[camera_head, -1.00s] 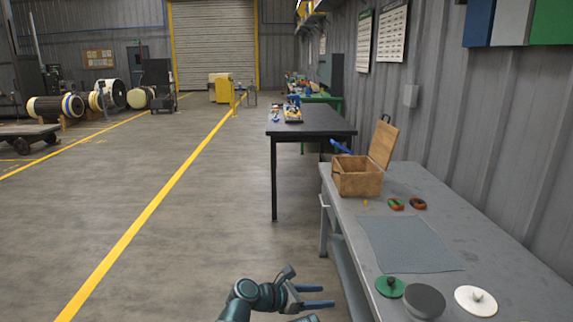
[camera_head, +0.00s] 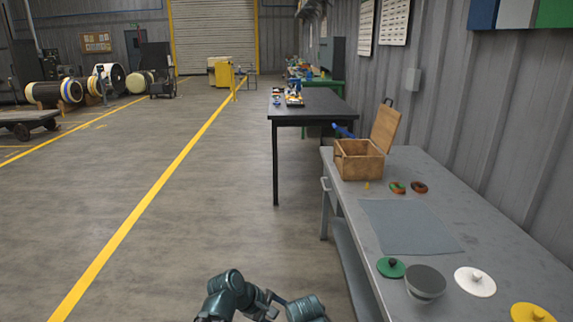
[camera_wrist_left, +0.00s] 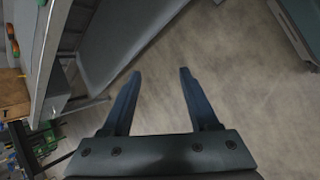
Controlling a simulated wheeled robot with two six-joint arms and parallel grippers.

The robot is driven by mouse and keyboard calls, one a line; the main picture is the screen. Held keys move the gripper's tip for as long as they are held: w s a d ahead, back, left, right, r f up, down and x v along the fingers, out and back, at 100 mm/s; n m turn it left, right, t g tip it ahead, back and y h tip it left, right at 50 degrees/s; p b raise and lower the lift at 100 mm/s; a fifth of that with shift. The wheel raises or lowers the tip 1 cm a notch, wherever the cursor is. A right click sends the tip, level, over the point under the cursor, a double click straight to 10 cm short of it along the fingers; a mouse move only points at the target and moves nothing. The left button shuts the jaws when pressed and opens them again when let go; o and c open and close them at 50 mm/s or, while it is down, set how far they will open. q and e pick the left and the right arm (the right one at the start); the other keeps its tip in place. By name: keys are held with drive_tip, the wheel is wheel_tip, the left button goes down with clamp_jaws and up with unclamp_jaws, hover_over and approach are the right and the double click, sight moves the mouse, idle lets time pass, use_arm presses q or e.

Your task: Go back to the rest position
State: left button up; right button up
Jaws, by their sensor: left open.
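My left gripper shows clearly in the left wrist view (camera_wrist_left: 160,73). Its two dark blue fingers are spread apart with nothing between them, over bare floor. In the head view my left arm is folded at the bottom centre, left of the grey workbench (camera_head: 450,200) and apart from it; the fingertips are hard to make out there. A teal arm part beside it at the bottom edge may be mine too. My right gripper does not show.
The bench holds an open wooden box (camera_head: 358,165), two rings (camera_head: 397,187), a grey mat (camera_head: 410,226), a green disc (camera_head: 391,267), a grey bowl (camera_head: 425,285), a white disc (camera_head: 475,282) and a yellow disc (camera_head: 533,313). A black table (camera_head: 310,108) stands behind.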

use_arm(q)
drive_tip(key=s+a+f+m+g+y, duration=0.1)
drive_tip(key=s+a+f+m+y, duration=0.2)
drive_tip(key=a+m, duration=0.4)
drive_tip(key=s+a+f+m+g+y, duration=0.2)
drive_tip(key=s+a+m+y, duration=0.2)
drive_tip(key=a, duration=0.4)
drive_tip(key=s+d+r+m+p, duration=0.1)
drive_tip(key=s+d+r+p, duration=0.1)
drive_tip(key=r+p, duration=0.4)
drive_tip(key=s+d+r+m+p, duration=0.1)
drive_tip(key=s+d+r+p, duration=0.1)
drive_tip(key=d+r+p, duration=0.2)
drive_tip(key=s+d+r+m+y+p, duration=0.1)
drive_tip(key=d+r+p, duration=0.3)
drive_tip(key=r+p, duration=0.5)
drive_tip(key=shift+s+r+m+g, duration=0.25)
drive_tip(key=shift+s+m+g, duration=0.05)
drive_tip(key=shift+s+m, duration=0.35)
drive_tip(key=shift+d, duration=0.15)
